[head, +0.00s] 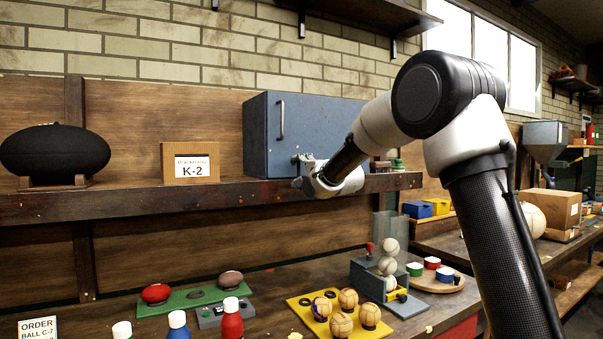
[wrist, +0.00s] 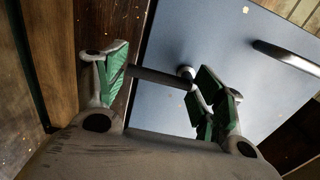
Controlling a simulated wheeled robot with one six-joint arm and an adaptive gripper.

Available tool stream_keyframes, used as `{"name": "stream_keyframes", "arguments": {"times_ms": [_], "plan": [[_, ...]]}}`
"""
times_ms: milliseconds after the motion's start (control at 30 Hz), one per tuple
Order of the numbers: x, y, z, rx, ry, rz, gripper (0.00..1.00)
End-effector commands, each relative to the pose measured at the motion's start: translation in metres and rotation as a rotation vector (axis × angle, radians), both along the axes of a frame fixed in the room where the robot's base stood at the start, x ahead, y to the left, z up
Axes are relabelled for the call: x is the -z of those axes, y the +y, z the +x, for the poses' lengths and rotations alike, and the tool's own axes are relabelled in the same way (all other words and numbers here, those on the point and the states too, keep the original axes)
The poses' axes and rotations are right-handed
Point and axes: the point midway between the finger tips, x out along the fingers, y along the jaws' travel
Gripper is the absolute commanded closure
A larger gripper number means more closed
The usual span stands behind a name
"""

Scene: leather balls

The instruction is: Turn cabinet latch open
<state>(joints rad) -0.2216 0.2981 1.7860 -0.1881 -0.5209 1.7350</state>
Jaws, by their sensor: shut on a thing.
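The blue-grey cabinet (head: 262,145) stands on the wooden shelf, its door closed flush as far as I can see. A vertical metal bar handle (head: 281,119) is on its front; it also shows in the wrist view (wrist: 286,57). The latch (wrist: 160,77) is a dark bar running roughly sideways in the wrist view from a round pivot on the cabinet face. My gripper (head: 303,171) is at the lower part of the cabinet front. In the wrist view my gripper (wrist: 162,88) has its green-padded fingers on either side of the latch, shut on it. In the head view the latch is mostly hidden.
The shelf (head: 130,204) runs just below my gripper. A cardboard K-2 box (head: 190,163) and a black ball (head: 55,152) on a stand are to the left. The bench below holds balls on a yellow mat (head: 305,307), bottles and a ball dispenser (head: 378,284).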

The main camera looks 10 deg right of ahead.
Motion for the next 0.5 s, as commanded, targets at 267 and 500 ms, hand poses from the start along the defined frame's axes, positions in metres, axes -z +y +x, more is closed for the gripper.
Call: {"name": "stream_keyframes", "arguments": {"times_ms": [267,500], "plan": [[-0.0032,-0.0017,0.0002,0.004,0.000,0.021,0.74],[-0.0030,-0.0018,0.0003,0.004,0.000,0.023,0.30]]}}
